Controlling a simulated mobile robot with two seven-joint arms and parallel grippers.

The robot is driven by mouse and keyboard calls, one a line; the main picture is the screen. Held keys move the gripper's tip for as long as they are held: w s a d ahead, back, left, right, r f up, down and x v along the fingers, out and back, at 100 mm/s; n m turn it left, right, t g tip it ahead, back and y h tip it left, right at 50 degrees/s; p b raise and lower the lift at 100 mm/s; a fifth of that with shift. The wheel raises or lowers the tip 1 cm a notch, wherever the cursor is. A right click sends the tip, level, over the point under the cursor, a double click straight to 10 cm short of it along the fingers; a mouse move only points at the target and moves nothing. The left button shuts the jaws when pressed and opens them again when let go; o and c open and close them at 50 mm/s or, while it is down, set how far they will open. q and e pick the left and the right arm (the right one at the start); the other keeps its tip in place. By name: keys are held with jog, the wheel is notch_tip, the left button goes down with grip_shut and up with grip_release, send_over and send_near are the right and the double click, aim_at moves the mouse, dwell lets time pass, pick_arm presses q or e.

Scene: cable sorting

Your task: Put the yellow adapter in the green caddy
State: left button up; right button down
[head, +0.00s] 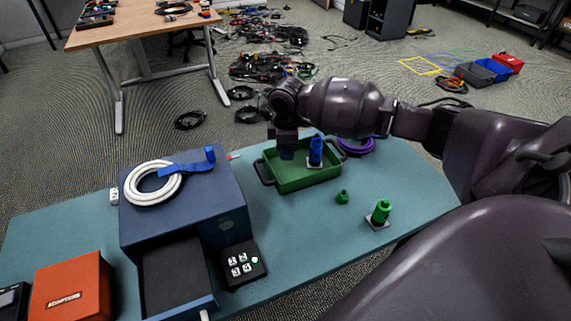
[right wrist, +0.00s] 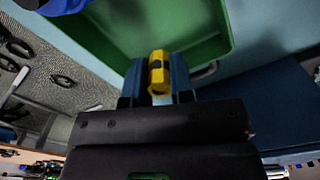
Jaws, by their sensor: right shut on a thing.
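The yellow adapter (right wrist: 158,72) is pinched between the blue fingers of my right gripper (right wrist: 157,80) in the right wrist view. In the head view my right gripper (head: 287,152) points down over the left part of the green caddy (head: 305,182), and the adapter is hidden there. The green caddy also shows in the right wrist view (right wrist: 215,50), behind the adapter. I cannot tell the exact height of the adapter over the caddy floor. My left gripper is not in view.
A blue piece on a pale base (head: 316,152) stands at the caddy. A purple coil (head: 357,147) lies behind it. Green pieces stand to the right (head: 380,212) and in front (head: 343,197). A blue box (head: 185,220) with an open drawer (head: 175,275) stands left.

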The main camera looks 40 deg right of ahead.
aim_at(287, 172)
notch_tip(287, 172, down, 6)
jog(key=shift+r+b, duration=0.15)
jog(key=shift+b, duration=0.55)
jog(key=shift+r, duration=0.1)
jog(key=c, duration=1)
grip_release()
